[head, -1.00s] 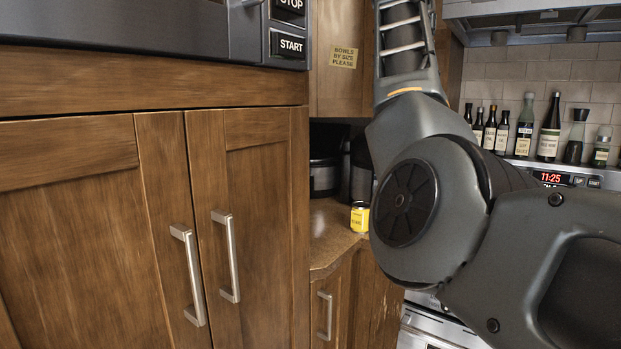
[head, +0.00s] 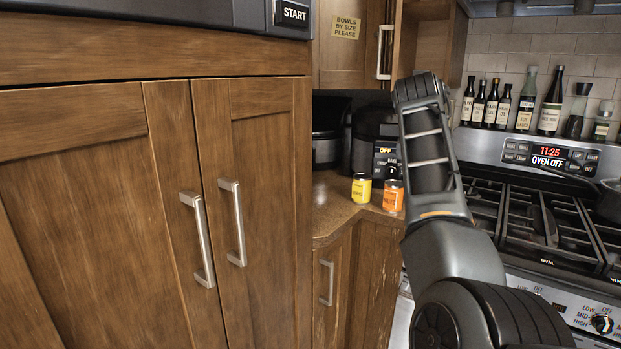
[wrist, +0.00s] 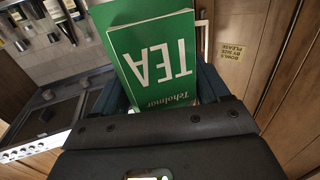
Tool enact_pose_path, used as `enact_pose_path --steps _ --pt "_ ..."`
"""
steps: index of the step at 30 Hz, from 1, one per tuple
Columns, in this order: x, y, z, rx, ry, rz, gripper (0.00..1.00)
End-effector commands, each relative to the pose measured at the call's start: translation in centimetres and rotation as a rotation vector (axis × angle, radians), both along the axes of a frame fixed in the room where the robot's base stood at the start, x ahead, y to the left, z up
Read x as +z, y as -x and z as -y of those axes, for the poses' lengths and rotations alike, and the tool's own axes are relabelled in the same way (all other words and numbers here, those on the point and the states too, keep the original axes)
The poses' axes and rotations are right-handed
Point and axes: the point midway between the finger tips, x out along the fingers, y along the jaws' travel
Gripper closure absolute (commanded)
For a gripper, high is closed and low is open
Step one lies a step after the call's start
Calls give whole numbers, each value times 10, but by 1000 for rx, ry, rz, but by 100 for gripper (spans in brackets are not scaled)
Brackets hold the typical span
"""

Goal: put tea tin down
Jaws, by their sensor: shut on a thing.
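The tea tin (wrist: 155,62) is a green box with white "TEA" lettering that reads upside down in the wrist view. My gripper (wrist: 160,98) is shut on it, with a dark blue finger on each side. The tin's lower part is hidden behind the gripper body. In the head view my arm reaches up in front of the corner counter, and neither the tin nor the gripper fingers can be made out there.
A yellow can (head: 361,189) and an orange can (head: 393,195) stand on the wooden counter (head: 335,215). Dark appliances (head: 372,140) stand behind them. The stove (head: 540,220) is at right, with bottles (head: 527,105) on a ledge above. Brown cabinet doors (head: 90,200) fill the left.

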Motion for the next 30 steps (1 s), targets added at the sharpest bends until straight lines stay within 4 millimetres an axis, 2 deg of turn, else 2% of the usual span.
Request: enact_pose_path --steps 1,3,8,14,20,24,30 --pt "-29 2 5 8 3 -6 62" --pt "-62 6 11 23 4 -6 62" --pt "-135 21 20 64 3 -6 62" --pt "-224 51 29 120 1 -7 62" --pt "-309 95 32 180 1 -7 62" --pt "-365 133 32 221 -1 -6 62" --pt "-420 181 27 265 -1 -3 62"
